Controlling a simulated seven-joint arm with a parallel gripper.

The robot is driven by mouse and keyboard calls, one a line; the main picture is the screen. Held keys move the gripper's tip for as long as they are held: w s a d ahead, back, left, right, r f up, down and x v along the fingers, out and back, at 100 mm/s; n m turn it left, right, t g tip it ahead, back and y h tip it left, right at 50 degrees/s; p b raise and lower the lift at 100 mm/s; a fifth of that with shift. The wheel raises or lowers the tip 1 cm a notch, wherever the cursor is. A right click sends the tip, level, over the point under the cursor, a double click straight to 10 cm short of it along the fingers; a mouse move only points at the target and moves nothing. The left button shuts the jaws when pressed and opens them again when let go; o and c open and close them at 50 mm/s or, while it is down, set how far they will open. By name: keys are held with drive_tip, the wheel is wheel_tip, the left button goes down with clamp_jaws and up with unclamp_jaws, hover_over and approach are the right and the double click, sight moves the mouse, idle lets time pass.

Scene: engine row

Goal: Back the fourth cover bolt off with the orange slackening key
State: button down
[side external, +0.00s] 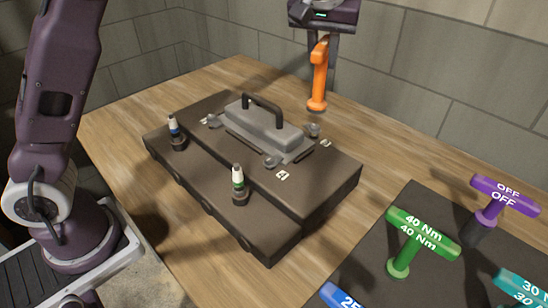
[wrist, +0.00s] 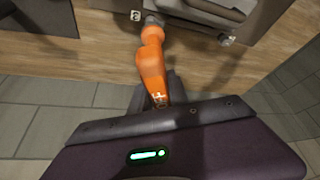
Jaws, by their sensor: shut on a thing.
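My gripper (side external: 321,36) is shut on the orange key (side external: 318,78), which hangs down from it in the side external view. The key's lower end is above the table, behind and right of the engine block (side external: 330,180), apart from any bolt. The grey cover (side external: 265,128) with a black handle lies on the block. Cover bolts show at its left (side external: 212,121), right (side external: 311,130) and front (side external: 272,161); a label that looks like 4 is beside the front bolt. In the wrist view, the orange key (wrist: 152,62) points toward the block.
A dark mat (side external: 350,245) at the right holds a green 40 Nm key (side external: 412,240), a purple OFF key (side external: 490,205), and blue and teal keys. The wooden table behind the block is clear.

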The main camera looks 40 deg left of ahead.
idle(0.4)
drive_tip(key=s, duration=1.4)
drive_tip(key=shift+r+t, duration=0.3)
drive_tip(key=shift+r, duration=0.1)
drive_tip(key=shift+d, duration=0.1)
wheel_tip(320, 180, down, 6)
drive_tip(key=shift+f, duration=0.25)
drive_tip(key=shift+f, duration=0.3)
